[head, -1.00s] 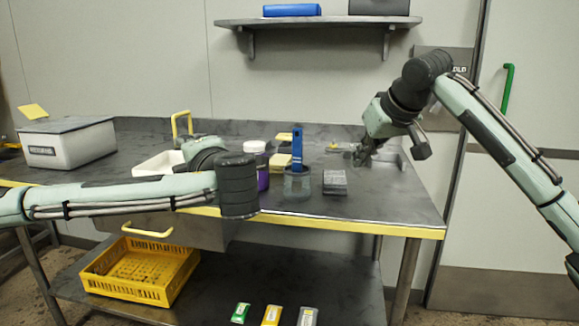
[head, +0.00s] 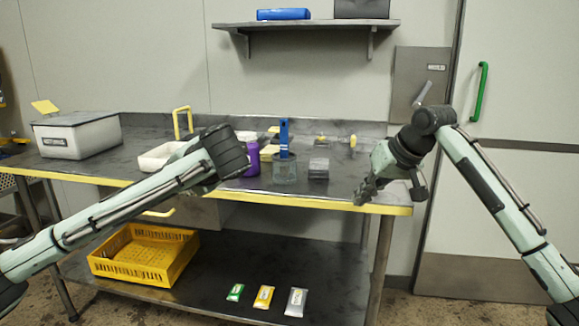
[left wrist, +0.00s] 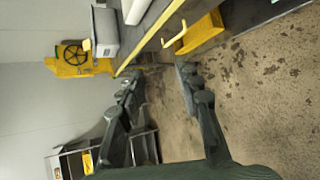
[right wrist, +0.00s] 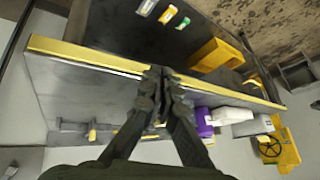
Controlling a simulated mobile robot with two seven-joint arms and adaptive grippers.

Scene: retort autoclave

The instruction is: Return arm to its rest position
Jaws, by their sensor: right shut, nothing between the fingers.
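My right gripper (head: 364,190) is shut and empty in the head view, just at the yellow front edge of the steel table (head: 345,203), near its right end. In the right wrist view its fingertips (right wrist: 161,75) meet, with the table edge behind them. My left gripper shows in the left wrist view with its fingers (left wrist: 158,80) wide apart and nothing between them. Floor and the table's edge lie beyond it. In the head view the left arm's own links hide the left gripper.
On the table are a white bin (head: 76,140), a purple jar (head: 252,160), a blue tool in a holder (head: 284,170) and a dark block (head: 319,168). A yellow crate (head: 143,255) and several pouches (head: 264,296) lie on the lower shelf. A door with a green handle (head: 480,92) is at right.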

